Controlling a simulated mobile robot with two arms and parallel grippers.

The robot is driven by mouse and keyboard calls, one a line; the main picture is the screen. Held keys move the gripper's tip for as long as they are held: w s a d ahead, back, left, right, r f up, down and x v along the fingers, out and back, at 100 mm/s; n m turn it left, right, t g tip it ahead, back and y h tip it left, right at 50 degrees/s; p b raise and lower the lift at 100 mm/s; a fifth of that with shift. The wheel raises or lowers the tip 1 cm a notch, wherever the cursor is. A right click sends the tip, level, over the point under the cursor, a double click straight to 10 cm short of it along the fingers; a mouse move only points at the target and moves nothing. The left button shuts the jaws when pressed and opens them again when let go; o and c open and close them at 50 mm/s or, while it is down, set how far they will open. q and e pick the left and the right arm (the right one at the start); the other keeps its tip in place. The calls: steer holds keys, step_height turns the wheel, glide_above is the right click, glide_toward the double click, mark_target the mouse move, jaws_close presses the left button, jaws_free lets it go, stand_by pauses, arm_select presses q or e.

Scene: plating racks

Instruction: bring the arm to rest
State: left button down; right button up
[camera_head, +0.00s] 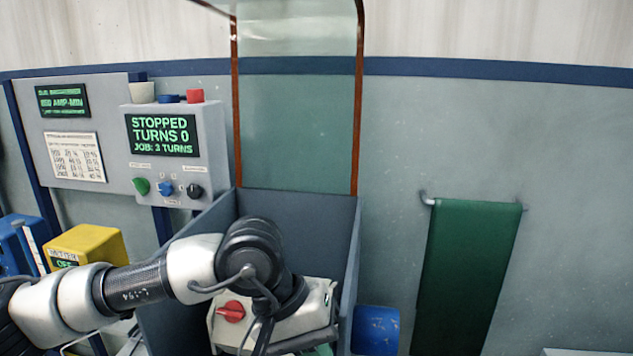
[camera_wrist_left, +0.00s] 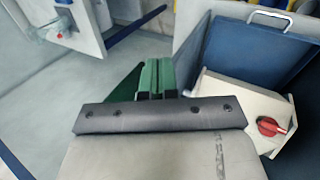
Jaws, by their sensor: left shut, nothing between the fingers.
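My left arm comes in from the left in the head view, its dark wrist (camera_head: 250,250) in front of the grey-blue bin. The fingertips are not clear there. In the left wrist view my left gripper (camera_wrist_left: 157,78) shows two green fingers close together, shut with nothing between them. A pale box with a red knob (camera_head: 231,311) lies below and behind the wrist. It also shows at the right of the left wrist view, where the red knob (camera_wrist_left: 268,126) is clear of the fingers. My right gripper is not in view.
The grey-blue bin (camera_head: 352,260) has a raised clear lid (camera_head: 297,130). A control panel (camera_head: 162,135) reads "STOPPED TURNS 0, JOB: 3 TURNS". A yellow box (camera_head: 88,245) stands at left.

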arm_select(q)
steer(key=s+d+r+n+g+h, duration=0.5)
steer(key=s+d+r+n+h, duration=0.3)
steer(key=h, duration=0.5)
steer(key=w+a+f+m+t+y, duration=0.15)
steer(key=w+a+m+t, duration=0.4)
steer(key=m+t, duration=0.95)
steer(key=w+a+f+m+t+y, duration=0.1)
steer(key=w+a+m+t+y, duration=0.35)
steer(key=m+t, duration=1.1)
steer(key=w+a+f+n+g+y, duration=0.3)
steer(key=a+f+n+g+y, duration=0.3)
steer(key=a+f+n+y, duration=0.3)
steer(key=s+a+f+n+g+y, duration=0.1)
steer(key=s+a+f+n+g, duration=0.25)
steer(key=f, duration=0.35)
steer(key=s+a+f+n+g+y, duration=0.2)
steer(key=s+a+f+n+g, duration=0.15)
steer(key=f, duration=0.45)
steer(key=s+a+f+n+g, duration=0.3)
steer(key=s+f+n+g, duration=0.45)
steer(key=s, duration=0.75)
step_height(320, 180, down, 26)
steer(key=m+g, duration=0.2)
steer(key=s+a+f+g, duration=0.1)
steer(key=s+a+f, duration=0.1)
steer(key=s+f, duration=1.5)
steer(key=shift+a+f, duration=0.35)
